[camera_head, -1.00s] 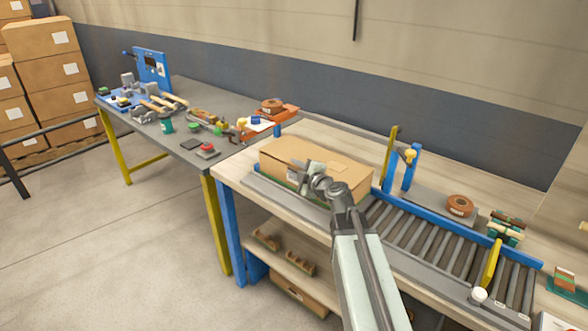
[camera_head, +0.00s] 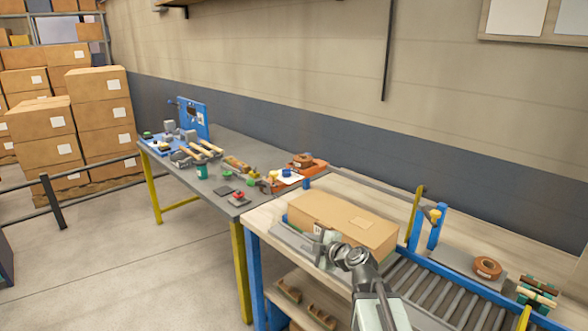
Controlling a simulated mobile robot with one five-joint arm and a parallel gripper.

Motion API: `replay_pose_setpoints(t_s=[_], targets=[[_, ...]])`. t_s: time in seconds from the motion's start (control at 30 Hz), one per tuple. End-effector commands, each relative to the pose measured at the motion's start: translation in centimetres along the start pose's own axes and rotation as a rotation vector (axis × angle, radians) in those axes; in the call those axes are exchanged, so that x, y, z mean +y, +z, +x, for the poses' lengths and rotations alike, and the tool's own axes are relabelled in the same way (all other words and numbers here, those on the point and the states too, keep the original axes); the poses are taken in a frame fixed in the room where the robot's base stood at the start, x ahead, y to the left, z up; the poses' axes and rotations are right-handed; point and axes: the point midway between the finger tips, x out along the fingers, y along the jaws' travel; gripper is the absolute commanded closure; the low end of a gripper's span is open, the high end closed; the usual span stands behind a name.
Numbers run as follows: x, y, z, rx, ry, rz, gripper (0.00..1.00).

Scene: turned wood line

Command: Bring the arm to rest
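My gripper (camera_head: 324,244) is at the end of my arm in the lower middle of the head view. It is in front of the near side of a closed cardboard box (camera_head: 340,218). The fingers are small and partly turned away, so I cannot tell whether they are open or shut. I also cannot tell whether they touch the box. The box lies on the wooden workbench (camera_head: 262,220), beside the left end of the roller conveyor (camera_head: 432,295). My arm comes up from the bottom edge of the view.
Blue posts (camera_head: 436,230) and a brown tape roll (camera_head: 487,268) stand right of the box. A grey table (camera_head: 240,150) with hammers and other tools is at left. Stacked cartons (camera_head: 105,125) stand behind a dark rail (camera_head: 50,203). The floor at left is clear.

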Motion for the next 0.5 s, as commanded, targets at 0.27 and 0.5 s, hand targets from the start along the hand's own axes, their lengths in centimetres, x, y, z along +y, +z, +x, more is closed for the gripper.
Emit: replay_pose_setpoints(t_s=[0.27,0.5], targets=[[-11.4,-0.8,-2.4,-0.198,-0.467,0.383,0.74],[-18.7,4.0,-10.3,-0.835,-0.616,0.954,0.74]])
